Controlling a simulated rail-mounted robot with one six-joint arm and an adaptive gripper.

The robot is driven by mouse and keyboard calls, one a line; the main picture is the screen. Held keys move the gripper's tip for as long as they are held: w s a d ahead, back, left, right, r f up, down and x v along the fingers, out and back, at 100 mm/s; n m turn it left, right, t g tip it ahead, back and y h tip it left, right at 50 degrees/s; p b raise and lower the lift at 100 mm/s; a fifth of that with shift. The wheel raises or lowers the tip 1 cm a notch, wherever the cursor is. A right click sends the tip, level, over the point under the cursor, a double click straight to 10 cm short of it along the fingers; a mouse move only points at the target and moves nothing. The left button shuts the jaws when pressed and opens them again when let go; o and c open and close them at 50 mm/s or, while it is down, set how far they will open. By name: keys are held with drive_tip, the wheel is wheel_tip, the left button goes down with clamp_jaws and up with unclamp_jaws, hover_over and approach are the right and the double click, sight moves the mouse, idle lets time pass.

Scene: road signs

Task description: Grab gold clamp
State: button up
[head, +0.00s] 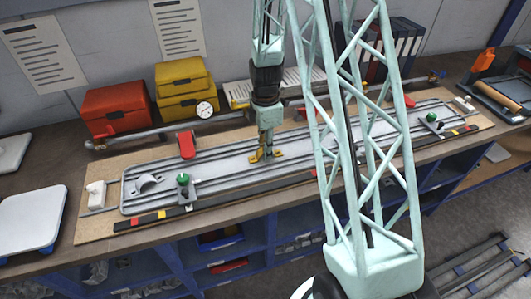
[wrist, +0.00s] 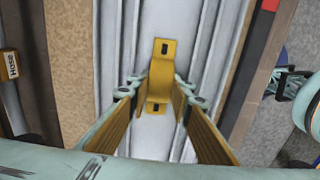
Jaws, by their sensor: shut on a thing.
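The gold clamp (wrist: 161,72) is a bent strap with a dark slot at each end. It sits on the light grey plate, between the fingers of my gripper (wrist: 158,95) in the wrist view. The fingers have gold ribbed pads and their tips touch the clamp's sides. In the head view, my gripper (head: 264,154) points down at the middle of the plate, and the clamp (head: 277,154) shows partly beside the fingertips. My gripper is shut on the clamp. Part of the clamp is hidden by the fingers in the head view.
A grey clamp (head: 147,184) lies at the plate's left. Green-knobbed posts (head: 184,186) and a red-handled part (head: 187,145) stand around the plate (head: 225,165). Red (head: 115,107) and yellow boxes (head: 185,88) and a dial gauge (head: 204,109) are behind. My lattice arm hides some of the right side.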

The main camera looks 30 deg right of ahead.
drive_tip(key=shift+r, duration=0.1)
drive_tip(key=shift+r, duration=1.75)
drive_tip(key=s+a, duration=0.1)
drive_tip(key=s, duration=0.4)
drive_tip(key=s+a+r, duration=0.1)
drive_tip(key=s, duration=0.4)
drive_tip(key=s+a, duration=0.1)
drive_tip(key=s, duration=0.4)
drive_tip(key=shift+s+r+b, duration=0.2)
drive_tip(key=shift+s+b, duration=0.15)
drive_tip(key=shift+b, duration=0.05)
drive_tip(key=shift+w, duration=0.1)
